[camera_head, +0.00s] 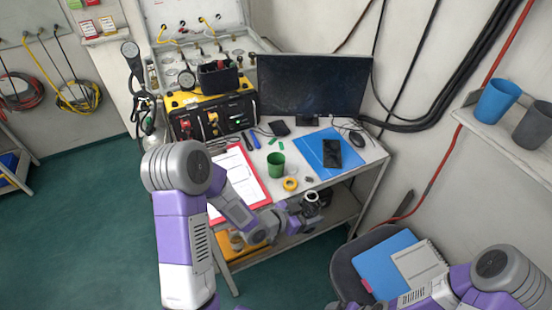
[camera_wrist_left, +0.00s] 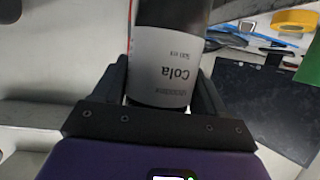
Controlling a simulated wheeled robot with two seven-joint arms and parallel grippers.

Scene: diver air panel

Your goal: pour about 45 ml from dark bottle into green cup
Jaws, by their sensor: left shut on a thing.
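The green cup (camera_head: 276,165) stands upright on the white table. Its inside cannot be seen. My left gripper (camera_head: 308,209) is at the table's front edge, to the right of and nearer than the cup. It is shut around the dark bottle (camera_head: 312,198), whose top shows above the fingers in the head view. In the left wrist view, the bottle (camera_wrist_left: 170,50) fills the space between the fingers (camera_wrist_left: 165,85), and its pale label reads Cola upside down. A green patch, likely the cup, is at that view's right edge. My right arm is at the lower right; its gripper is out of view.
A yellow tape roll (camera_head: 290,184) lies between cup and bottle. A monitor (camera_head: 314,85) stands behind.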

